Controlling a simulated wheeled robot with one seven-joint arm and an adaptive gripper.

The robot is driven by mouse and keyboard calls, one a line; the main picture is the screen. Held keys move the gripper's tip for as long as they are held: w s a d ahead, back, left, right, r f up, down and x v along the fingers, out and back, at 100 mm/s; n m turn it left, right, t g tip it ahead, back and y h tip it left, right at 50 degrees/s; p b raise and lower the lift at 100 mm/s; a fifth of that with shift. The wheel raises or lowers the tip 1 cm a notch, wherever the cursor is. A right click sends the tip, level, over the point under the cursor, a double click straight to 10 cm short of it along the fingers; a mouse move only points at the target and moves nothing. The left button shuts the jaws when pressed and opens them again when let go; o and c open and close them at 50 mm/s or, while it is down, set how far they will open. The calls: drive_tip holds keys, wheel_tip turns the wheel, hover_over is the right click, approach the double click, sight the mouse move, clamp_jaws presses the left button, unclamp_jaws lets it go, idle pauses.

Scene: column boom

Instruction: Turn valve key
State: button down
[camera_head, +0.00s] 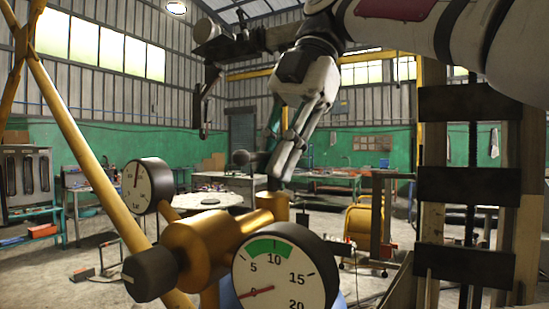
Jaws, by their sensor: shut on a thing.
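My gripper (281,170) comes down from the top of the view, its fingers closed just above a brass upright stub (275,202) on the brass valve body (215,245). I cannot tell how deep the key sits on the stub. A large gauge (285,277) in front has its red needle near 0, below a green band around 10. A smaller gauge (148,186) stands behind left.
A black knob (150,273) sticks out front left of the valve body. A yellow pipe brace (85,155) slants along the left. A dark wood-and-metal frame (465,190) stands close on the right. Workbenches and a yellow reel (364,222) are farther back.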

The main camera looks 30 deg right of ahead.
drive_tip(key=shift+w+a+n+g, duration=0.15)
drive_tip(key=shift+n+g, duration=0.15)
drive_tip(key=shift+n, duration=0.2)
drive_tip(key=c, duration=1.7)
unclamp_jaws()
drive_tip(key=shift+o, duration=0.2)
